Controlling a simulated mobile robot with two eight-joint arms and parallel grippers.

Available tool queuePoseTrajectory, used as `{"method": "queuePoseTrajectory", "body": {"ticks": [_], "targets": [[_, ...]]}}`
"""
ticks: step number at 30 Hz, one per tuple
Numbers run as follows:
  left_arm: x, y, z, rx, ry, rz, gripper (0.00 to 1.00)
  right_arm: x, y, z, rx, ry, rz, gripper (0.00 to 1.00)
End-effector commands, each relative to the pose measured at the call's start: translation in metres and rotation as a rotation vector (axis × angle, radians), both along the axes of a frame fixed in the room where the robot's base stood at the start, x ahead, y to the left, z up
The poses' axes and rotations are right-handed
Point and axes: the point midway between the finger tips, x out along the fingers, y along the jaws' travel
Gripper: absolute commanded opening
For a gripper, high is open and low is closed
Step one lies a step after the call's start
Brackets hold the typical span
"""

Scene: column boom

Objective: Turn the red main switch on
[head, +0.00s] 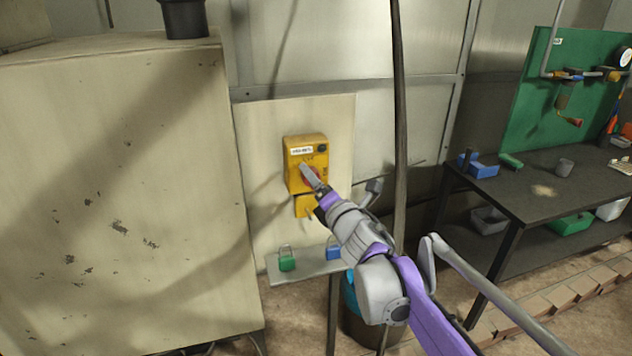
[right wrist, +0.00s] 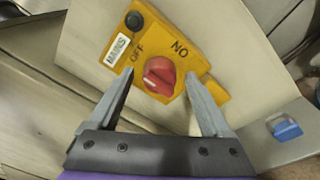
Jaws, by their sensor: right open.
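The red main switch (right wrist: 159,76) is a round knob on a yellow box (head: 293,172). In the right wrist view the box (right wrist: 195,45) carries a MAINS label, a dark round button, and OFF and ON marks beside the knob. My right gripper (head: 311,178) is at the front of the box and hides part of the knob in the head view. In the right wrist view its open fingers (right wrist: 159,80) stand one on each side of the knob. I cannot tell whether they touch it. My left gripper is not in view.
A big worn cabinet (head: 120,200) stands close on the left. Below the box, a small shelf (head: 306,267) holds a green padlock (head: 287,261) and a blue padlock (head: 334,251). A dark cable (head: 399,110) hangs right of the box. A workbench (head: 515,195) is at the right.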

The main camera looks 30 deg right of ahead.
Motion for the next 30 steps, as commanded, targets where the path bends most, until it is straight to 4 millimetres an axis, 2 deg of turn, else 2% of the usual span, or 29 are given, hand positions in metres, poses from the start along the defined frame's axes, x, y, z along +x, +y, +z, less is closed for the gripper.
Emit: {"method": "queuePoseTrajectory", "body": {"ticks": [5,6,19,30], "targets": [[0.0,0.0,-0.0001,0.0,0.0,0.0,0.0,-0.0001,0.0,-0.0001,0.0,0.0,0.0,0.82],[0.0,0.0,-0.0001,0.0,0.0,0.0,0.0,-0.0001,0.0,-0.0001,0.0,0.0,0.0,0.79],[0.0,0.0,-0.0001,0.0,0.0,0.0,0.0,-0.0003,0.0,-0.0003,0.0,0.0,0.0,0.01],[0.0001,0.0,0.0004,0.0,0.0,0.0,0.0,-0.0004,0.0,-0.0007,0.058,-0.014,0.0,0.0]]}}
